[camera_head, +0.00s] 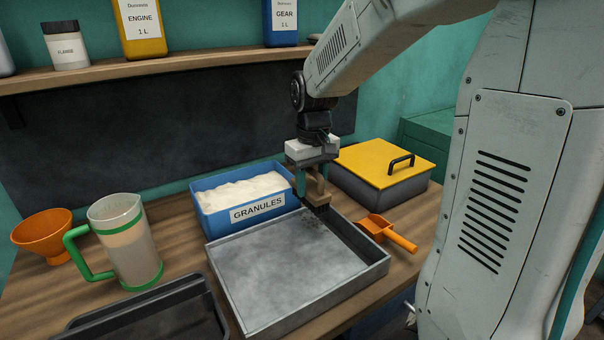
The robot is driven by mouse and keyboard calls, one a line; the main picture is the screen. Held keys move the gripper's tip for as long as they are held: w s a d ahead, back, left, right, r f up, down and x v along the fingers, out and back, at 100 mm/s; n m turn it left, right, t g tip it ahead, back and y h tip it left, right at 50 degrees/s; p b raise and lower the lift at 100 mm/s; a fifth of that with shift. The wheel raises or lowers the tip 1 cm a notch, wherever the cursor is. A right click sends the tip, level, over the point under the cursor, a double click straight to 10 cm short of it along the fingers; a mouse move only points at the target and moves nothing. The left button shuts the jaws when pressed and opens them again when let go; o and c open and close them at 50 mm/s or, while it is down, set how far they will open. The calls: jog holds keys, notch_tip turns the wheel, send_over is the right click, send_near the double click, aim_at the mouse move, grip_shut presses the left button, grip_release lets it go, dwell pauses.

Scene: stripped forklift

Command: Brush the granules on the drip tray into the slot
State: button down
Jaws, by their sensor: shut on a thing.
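The grey metal drip tray (312,276) lies on the wooden bench, in front of the blue granules box. Dark specks and stains (316,232) show on its floor near the back right corner; I cannot tell whether they are granules. My gripper (313,166) is above that corner, shut on a brush (316,190) with a tan wooden body. The brush's dark bristles point down at the back right of the tray; I cannot tell whether they touch it. I cannot make out a slot in the tray.
The blue GRANULES box (222,221), full of pale granules, stands behind the tray. An orange scoop (388,232) and yellow-lidded box (384,160) are at right. A green-handled jug (130,250), orange funnel (42,233) and black tray (150,318) are at left.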

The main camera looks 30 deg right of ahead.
jog(key=shift+f, duration=3.65)
jog(key=shift+d+f, duration=0.1)
jog(key=shift+f, duration=0.1)
jog(key=shift+d+r, duration=0.15)
jog(key=shift+d, duration=0.2)
jog(key=shift+d+f, duration=0.3)
jog(key=shift+d, duration=0.55)
jog(key=shift+d+r, duration=0.15)
jog(key=shift+d, duration=0.1)
notch_tip(320, 180, up, 8)
